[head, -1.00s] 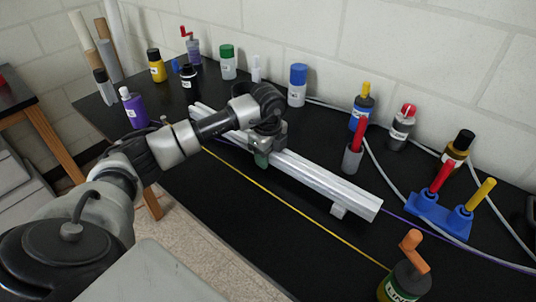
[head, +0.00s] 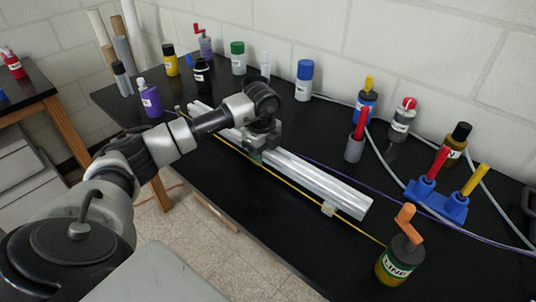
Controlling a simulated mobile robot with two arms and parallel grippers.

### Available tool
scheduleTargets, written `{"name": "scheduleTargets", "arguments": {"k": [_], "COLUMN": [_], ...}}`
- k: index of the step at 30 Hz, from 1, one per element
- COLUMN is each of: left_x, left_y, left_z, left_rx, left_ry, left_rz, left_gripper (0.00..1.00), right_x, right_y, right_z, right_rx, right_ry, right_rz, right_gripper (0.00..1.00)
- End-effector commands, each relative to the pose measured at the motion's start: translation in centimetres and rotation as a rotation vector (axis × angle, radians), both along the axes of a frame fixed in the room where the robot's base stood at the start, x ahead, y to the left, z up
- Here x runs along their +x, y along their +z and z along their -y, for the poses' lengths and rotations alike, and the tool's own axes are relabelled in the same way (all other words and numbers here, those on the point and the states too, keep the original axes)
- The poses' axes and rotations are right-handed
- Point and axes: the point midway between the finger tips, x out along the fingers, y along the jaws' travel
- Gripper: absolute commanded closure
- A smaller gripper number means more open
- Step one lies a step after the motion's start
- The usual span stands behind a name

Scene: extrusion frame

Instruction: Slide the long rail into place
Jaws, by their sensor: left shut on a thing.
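The long rail (head: 318,183) is a silvery aluminium extrusion lying diagonally across the black table, from the upper left to the lower right. A small light block (head: 328,208) shows at its front side near the right end. My left gripper (head: 257,152) reaches down from above and is shut on the rail near its middle. The arm and wrist hide part of the rail there. Whether the rail touches the table under the gripper cannot be told. My right gripper is not in view.
A yellow line (head: 290,188) runs along the table in front of the rail. A bottle with an orange crank (head: 395,262) stands near the rail's right end. A grey holder with a red handle (head: 355,148), a blue stand (head: 437,200) and several bottles stand behind. Cables cross the right side.

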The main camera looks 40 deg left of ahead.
Motion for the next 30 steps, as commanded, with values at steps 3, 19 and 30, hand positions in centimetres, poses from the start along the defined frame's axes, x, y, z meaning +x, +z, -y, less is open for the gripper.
{"name": "scheduleTargets", "arguments": {"k": [3,19,30], "left_x": [0.0,0.0,0.1], "left_y": [0.1,0.2,1.5], "left_z": [-0.4,-0.5,-0.5], "left_rx": [0.001,0.001,0.0], "left_ry": [0.001,0.0,0.0], "left_rz": [0.002,0.003,0.006], "left_gripper": [1.0,0.28,0.28], "right_x": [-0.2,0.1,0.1], "right_y": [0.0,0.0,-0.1], "right_z": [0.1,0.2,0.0], "right_rx": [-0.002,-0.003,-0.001], "right_ry": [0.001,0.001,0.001], "right_rz": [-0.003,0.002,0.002], "right_gripper": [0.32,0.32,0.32]}}
